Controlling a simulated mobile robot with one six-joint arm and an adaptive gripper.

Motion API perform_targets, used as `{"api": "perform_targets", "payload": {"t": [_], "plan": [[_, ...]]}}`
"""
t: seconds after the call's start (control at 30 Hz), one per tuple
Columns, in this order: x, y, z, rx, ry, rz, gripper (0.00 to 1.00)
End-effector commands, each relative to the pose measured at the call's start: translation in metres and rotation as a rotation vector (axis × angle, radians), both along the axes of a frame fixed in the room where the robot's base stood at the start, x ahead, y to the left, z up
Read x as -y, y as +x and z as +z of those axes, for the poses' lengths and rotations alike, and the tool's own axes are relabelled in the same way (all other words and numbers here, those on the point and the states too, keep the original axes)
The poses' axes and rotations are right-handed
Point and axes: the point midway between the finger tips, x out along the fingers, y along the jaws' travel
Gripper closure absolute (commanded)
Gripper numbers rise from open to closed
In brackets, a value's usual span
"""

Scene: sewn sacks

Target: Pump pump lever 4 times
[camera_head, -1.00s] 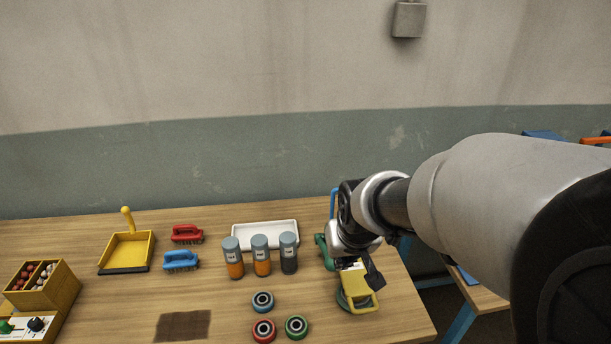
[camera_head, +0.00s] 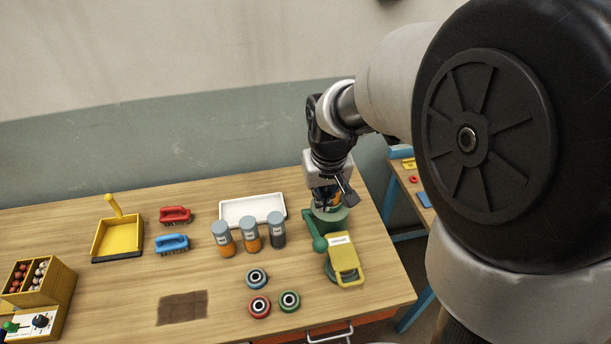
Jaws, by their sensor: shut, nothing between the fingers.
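A green pump body (camera_head: 336,213) stands near the right end of the table, partly hidden by my gripper. A green lever (camera_head: 313,233) reaches from it toward the front and ends in a round knob. A yellow piece (camera_head: 345,262) with a white label and a loop handle is just in front of it, to the right of the knob. My gripper (camera_head: 328,203) points down over the green pump body, behind the lever. It is shut and holds nothing. I cannot tell whether its fingertips touch the pump.
Three capped jars (camera_head: 250,234) stand left of the lever, before a white tray (camera_head: 252,209). Several coloured rings (camera_head: 257,278) lie in front. The table's right edge is close to the pump.

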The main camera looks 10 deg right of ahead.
Motion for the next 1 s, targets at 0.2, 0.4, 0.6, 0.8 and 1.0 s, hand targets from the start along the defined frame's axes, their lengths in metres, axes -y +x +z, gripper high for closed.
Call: {"api": "perform_targets", "payload": {"t": [0.2,0.4,0.6,0.8,1.0], "plan": [[0.000,0.000,-0.001,0.000,0.000,0.000,1.00],[0.000,0.003,-0.016,-0.002,0.000,0.000,1.00],[0.001,0.010,-0.056,-0.005,0.000,0.000,1.00],[0.001,0.019,-0.097,-0.004,0.000,0.000,1.00],[0.002,0.015,-0.126,-0.001,0.000,0.000,1.00]]}}
